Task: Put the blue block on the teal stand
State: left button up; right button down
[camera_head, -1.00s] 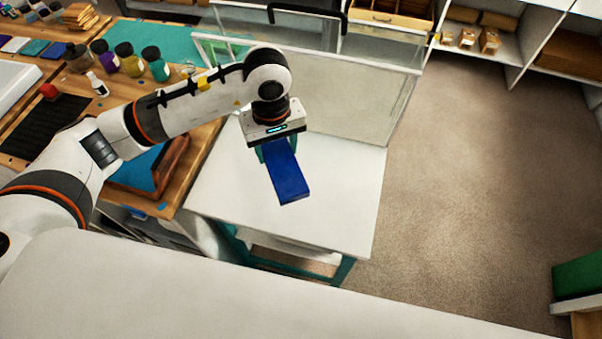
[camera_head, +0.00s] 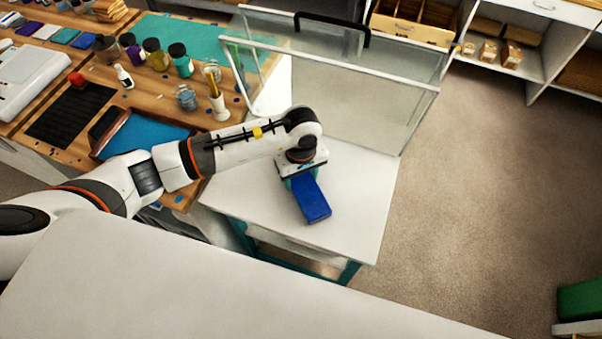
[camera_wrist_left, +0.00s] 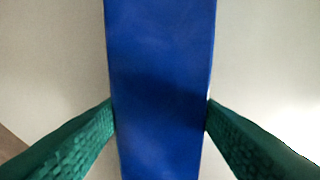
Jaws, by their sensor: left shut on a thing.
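The blue block (camera_head: 312,202) is a long, flat bar. My left gripper (camera_head: 302,180) is shut on it near one end, over the white top of the stand. In the left wrist view the blue block (camera_wrist_left: 160,60) fills the middle, with a green finger pressed to each side. The teal stand (camera_head: 350,272) has teal legs and a broad white top (camera_head: 357,205). The block is low over this top; I cannot tell whether it touches. My right gripper is not in view.
A clear-walled enclosure (camera_head: 365,98) rises at the back of the white top. A wooden bench (camera_head: 60,141) with jars, a brush pot (camera_head: 220,106) and a blue-lined tray (camera_head: 150,133) stands left. A pale surface (camera_head: 200,285) lies in front.

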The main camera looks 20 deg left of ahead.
aim_at(302, 179)
pick_arm(q)
jog(key=shift+f+b, duration=0.2)
jog(key=shift+b, duration=0.1)
jog(key=o, duration=1.3)
jog(key=shift+r, duration=0.1)
jog(key=shift+c, duration=0.2)
jog(key=shift+r+p, duration=0.2)
jog(key=shift+p, duration=0.15)
jog(key=shift+w+r, duration=0.1)
jog(key=shift+r, duration=0.2)
notch_tip(302, 179, up, 11)
jog(key=b, duration=0.3)
jog(key=shift+r, duration=0.15)
jog(key=shift+d, duration=0.15)
